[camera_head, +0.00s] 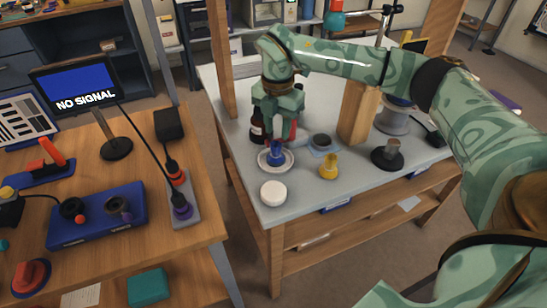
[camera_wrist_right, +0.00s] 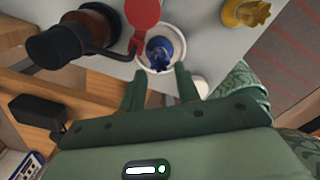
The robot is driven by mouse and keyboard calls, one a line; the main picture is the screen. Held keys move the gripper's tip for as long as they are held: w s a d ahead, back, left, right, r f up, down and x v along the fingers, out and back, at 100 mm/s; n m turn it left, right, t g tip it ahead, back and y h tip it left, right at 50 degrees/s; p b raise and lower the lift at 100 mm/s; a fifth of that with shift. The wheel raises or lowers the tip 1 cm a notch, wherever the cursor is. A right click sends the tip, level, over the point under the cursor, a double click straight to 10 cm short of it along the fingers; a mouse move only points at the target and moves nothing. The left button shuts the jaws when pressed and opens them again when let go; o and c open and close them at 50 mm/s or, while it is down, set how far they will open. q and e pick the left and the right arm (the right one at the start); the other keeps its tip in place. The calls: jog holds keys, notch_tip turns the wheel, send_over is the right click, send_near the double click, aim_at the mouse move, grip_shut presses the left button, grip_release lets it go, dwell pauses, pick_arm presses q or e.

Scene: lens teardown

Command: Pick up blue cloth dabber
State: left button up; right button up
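The blue cloth dabber (camera_head: 276,153) stands upright in a white round dish (camera_head: 262,163) on the grey worktable. In the right wrist view the dabber (camera_wrist_right: 160,52) shows inside the dish (camera_wrist_right: 147,65), just beyond my fingertips. My right gripper (camera_head: 277,138) points down from above, right over the dabber. In the wrist view its two fingers (camera_wrist_right: 160,73) are apart with nothing held between them. In the head view the gripper hides the dabber's top. My left gripper is not in view.
A dark-capped bottle (camera_wrist_right: 70,42) and a red part (camera_wrist_right: 142,14) stand close beside the dish. A yellow piece (camera_head: 329,167), a white round puck (camera_head: 273,193) and a dark stand (camera_head: 388,156) are nearby. A wooden post (camera_head: 357,115) rises behind.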

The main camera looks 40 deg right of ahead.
aim_at(276, 144)
notch_tip(276, 144, down, 7)
jog(key=b, duration=0.3)
jog(key=shift+a+r, duration=0.15)
jog(key=shift+r, duration=0.25)
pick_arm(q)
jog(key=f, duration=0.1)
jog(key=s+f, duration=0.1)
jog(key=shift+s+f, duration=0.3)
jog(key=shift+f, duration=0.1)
pick_arm(e)
jog(key=c, duration=0.6)
